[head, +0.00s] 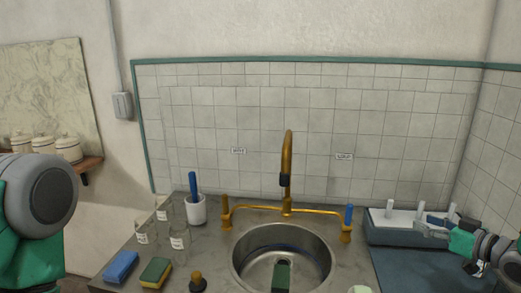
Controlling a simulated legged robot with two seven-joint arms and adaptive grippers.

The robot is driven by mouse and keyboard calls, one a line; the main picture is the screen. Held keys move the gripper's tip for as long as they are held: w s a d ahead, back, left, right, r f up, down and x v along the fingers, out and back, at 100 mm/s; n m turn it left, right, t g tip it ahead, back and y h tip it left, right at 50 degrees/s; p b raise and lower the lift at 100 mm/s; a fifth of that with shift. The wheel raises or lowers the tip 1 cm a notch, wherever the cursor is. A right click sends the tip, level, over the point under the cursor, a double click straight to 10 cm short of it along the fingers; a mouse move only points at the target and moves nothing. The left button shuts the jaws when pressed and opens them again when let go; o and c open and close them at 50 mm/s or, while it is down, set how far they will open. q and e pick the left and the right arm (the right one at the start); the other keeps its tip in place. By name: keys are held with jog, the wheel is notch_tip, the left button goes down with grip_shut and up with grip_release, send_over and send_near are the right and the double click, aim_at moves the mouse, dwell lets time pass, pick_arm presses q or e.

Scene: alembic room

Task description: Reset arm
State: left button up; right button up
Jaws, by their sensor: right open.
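My right gripper (428,226) is at the right of the head view, in front of the white rack with upright pegs (403,220). It is open, and I see nothing between its fingers. It points left, and its green and grey wrist is at the right edge. I cannot tell whether it touches the rack. My left arm shows only as a large grey joint and green link at the left edge. My left gripper is outside the picture.
A round steel sink (245,258) with a brass tap (287,165) is set in the grey counter (215,240). Glass jars (178,238), a white cup (197,210), a blue sponge (121,266) and a green-yellow sponge (156,271) stand left of it.

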jog(key=s+a+f+m+g+h, duration=0.2)
jog(key=s+a+f+g, duration=0.3)
jog(key=s+f, duration=0.45)
jog(key=s+a+f+m+g+h, duration=0.2)
jog(key=s+a+f, duration=0.6)
jog(key=f, duration=0.3)
jog(key=s+a+f+g+h, duration=0.1)
jog(key=s+a+f+g, duration=0.2)
jog(key=s, duration=0.8)
jog(key=s+a+f+g, duration=0.1)
jog(key=s+a+g, duration=0.25)
jog(key=s, duration=0.75)
pick_arm(q)
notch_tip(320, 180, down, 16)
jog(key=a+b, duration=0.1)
jog(key=b, duration=1.4)
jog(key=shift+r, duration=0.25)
pick_arm(e)
notch_tip(320, 180, down, 15)
jog(key=w, duration=0.1)
jog(key=shift+a+n, duration=0.15)
jog(key=shift+n, duration=0.15)
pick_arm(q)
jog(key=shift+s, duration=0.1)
pick_arm(e)
jog(key=shift+w+r+g, duration=0.1)
jog(key=shift+r+g, duration=0.05)
jog(key=shift+g, duration=0.1)
